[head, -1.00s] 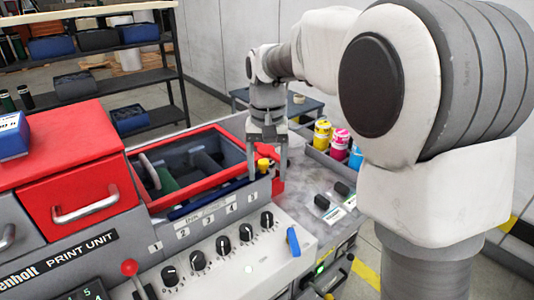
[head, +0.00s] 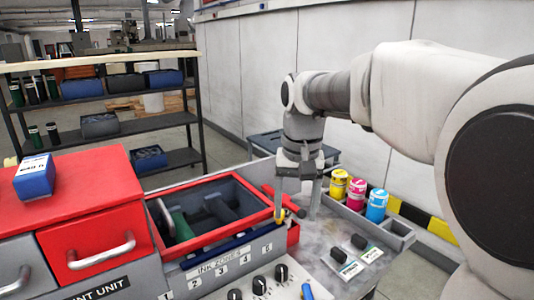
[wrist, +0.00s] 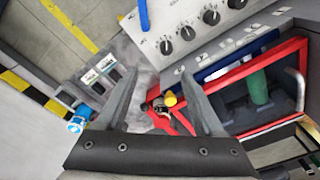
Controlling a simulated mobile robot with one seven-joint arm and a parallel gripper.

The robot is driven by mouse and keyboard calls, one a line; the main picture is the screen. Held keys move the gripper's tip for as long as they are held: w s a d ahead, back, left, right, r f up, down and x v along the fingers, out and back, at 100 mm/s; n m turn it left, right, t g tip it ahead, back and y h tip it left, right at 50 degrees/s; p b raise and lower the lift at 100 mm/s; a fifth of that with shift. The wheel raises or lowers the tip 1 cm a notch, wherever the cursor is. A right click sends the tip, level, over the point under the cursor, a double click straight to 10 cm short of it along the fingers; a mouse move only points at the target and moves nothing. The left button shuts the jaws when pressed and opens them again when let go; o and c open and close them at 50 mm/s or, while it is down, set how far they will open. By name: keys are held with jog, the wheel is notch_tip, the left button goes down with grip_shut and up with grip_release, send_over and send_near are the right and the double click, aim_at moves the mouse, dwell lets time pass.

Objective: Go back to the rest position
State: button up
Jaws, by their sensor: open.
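My gripper (head: 296,213) is open, with its two fingers apart and pointing down. I cannot tell whether a finger touches the knob or the frame. My arm reaches in from the right of the head view.
Yellow, magenta and cyan ink pots (head: 357,193) stand in a grey tray right of my gripper. Black knobs (head: 259,285) line the white panel in front. A blue box (head: 35,177) sits on the red print unit at left. A dark shelf (head: 103,103) stands behind.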

jog(key=s+d+f+t, duration=0.1)
jog(key=s+d+t, duration=0.1)
jog(key=s, duration=0.7)
jog(key=s+d+f+n+t, duration=0.1)
jog(key=s+d, duration=0.4)
jog(key=s, duration=0.5)
jog(key=shift+s+d+f+t, duration=0.15)
jog(key=shift+f+t, duration=0.55)
jog(key=shift+t, duration=0.2)
